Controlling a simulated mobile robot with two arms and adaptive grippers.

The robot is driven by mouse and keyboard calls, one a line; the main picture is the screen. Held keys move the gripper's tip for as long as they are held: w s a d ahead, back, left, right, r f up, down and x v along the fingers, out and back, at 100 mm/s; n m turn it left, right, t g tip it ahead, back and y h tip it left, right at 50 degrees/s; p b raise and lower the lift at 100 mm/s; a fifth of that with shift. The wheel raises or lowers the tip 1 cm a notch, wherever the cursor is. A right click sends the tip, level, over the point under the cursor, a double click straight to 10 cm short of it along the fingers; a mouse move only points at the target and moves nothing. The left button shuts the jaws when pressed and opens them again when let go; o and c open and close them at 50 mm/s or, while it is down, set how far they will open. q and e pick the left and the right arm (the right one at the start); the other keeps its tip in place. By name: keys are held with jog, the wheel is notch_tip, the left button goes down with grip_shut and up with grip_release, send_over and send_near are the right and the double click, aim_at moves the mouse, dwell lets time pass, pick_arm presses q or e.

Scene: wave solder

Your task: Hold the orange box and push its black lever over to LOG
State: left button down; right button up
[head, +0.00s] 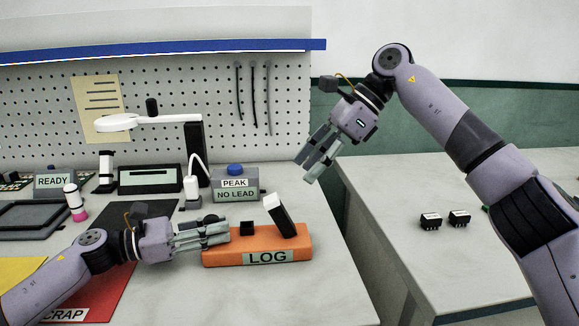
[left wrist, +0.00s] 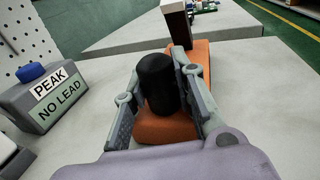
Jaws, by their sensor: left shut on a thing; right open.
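The orange box (head: 222,257) lies on the bench with a LOG label (head: 268,257) on its front. Its black lever (head: 285,221), with a white face, leans to the left above the label; the lever also shows at the far end of the box in the left wrist view (left wrist: 179,25). My left gripper (head: 215,232) is at the left end of the box, shut on a black round knob (left wrist: 158,84) that stands on the box. My right gripper (head: 317,158) is open and empty, in the air above and to the right of the lever.
A grey PEAK / NO LEAD box (head: 236,196) with a blue button stands behind the orange box. A lamp (head: 200,150) stands further back. A red SCRAP mat (head: 110,285) is at left. Bench is clear right of the orange box; a gap separates the right table (head: 450,270).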

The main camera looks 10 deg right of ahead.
pick_arm(q)
jog(key=shift+f, duration=0.1)
jog(key=c, duration=1.2)
grip_release()
jog(key=shift+c, duration=0.2)
jog(key=v, duration=1.2)
